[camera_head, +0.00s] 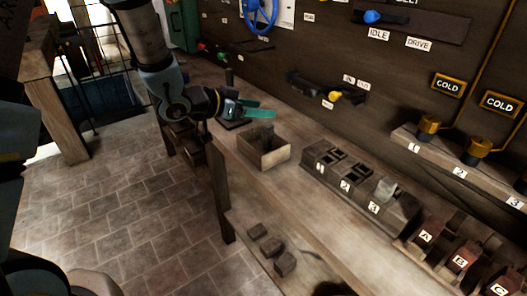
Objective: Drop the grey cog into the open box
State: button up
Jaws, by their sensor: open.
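The open box (267,162) is a small wooden box without a lid, standing on the bench near its left end. A dark grey lump (263,134) shows at the back of its opening, just below my gripper. It may be the grey cog; I cannot tell its shape or whether it rests in the box. My gripper (260,113) has teal fingers and is open, above the back edge of the box. A lighter grey piece (386,188) sits on the dark block marked 3; what it is is unclear.
Dark blocks (335,165) marked 1, 2 and 3 stand right of the box, then bays (461,260) marked A, B and C. Several dark pieces (270,245) lie on a lower shelf. A lever (335,96) juts from the wall behind. The stone floor at left is clear.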

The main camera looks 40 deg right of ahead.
jog(key=shift+b+v, duration=0.3)
jog(key=shift+v, duration=1.9)
